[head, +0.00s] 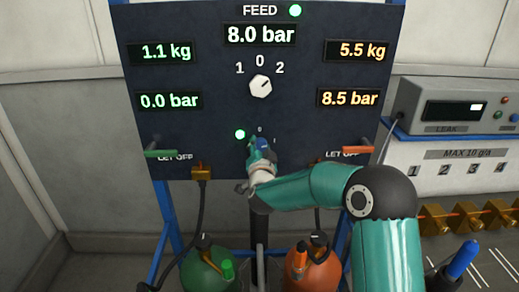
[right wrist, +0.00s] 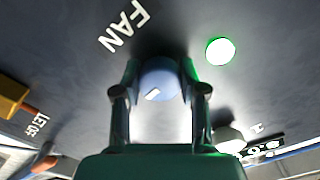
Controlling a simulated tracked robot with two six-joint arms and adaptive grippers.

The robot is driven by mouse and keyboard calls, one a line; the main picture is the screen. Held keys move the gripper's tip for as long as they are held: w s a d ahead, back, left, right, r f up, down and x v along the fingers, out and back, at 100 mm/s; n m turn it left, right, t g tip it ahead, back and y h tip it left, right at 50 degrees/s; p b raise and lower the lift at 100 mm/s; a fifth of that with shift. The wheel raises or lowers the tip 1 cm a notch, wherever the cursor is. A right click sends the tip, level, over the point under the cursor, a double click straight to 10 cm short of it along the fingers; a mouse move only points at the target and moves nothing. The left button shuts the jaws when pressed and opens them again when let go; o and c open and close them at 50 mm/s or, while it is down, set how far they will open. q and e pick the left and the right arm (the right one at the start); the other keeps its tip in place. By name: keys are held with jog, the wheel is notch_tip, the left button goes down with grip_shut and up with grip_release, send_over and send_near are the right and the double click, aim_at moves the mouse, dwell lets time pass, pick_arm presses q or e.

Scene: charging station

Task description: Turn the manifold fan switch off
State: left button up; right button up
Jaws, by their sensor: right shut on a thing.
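The manifold fan switch (right wrist: 160,78) is a round blue knob with a white mark, on the dark panel beside the word FAN in the right wrist view. My right gripper (right wrist: 159,88) is shut on the knob, with one finger on each side of it. In the head view my right gripper (head: 260,150) reaches the lower middle of the panel and hides most of the switch. The green lamp (head: 240,134) beside the switch is lit; this lamp (right wrist: 220,51) also glows in the right wrist view. My left gripper is not in view.
The panel (head: 215,85) carries a white FEED selector (head: 260,86) above, a green lever (head: 161,154) at left and an orange lever (head: 358,150) at right. A green cylinder (head: 205,272) and an orange cylinder (head: 312,272) stand below. A leak meter (head: 455,105) is at right.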

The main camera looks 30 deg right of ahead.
jog(key=n+b, duration=0.1)
jog(key=n, duration=0.2)
jog(key=shift+f, duration=0.15)
jog(key=n, duration=0.3)
jog(key=shift+n, duration=0.4)
jog(key=n, duration=0.4)
jog(key=shift+s+n+p, duration=0.1)
jog(key=shift+n+p, duration=0.2)
jog(key=n+p, duration=0.1)
jog(key=n, duration=0.4)
jog(key=o, duration=1.1)
jog(key=shift+o, duration=0.2)
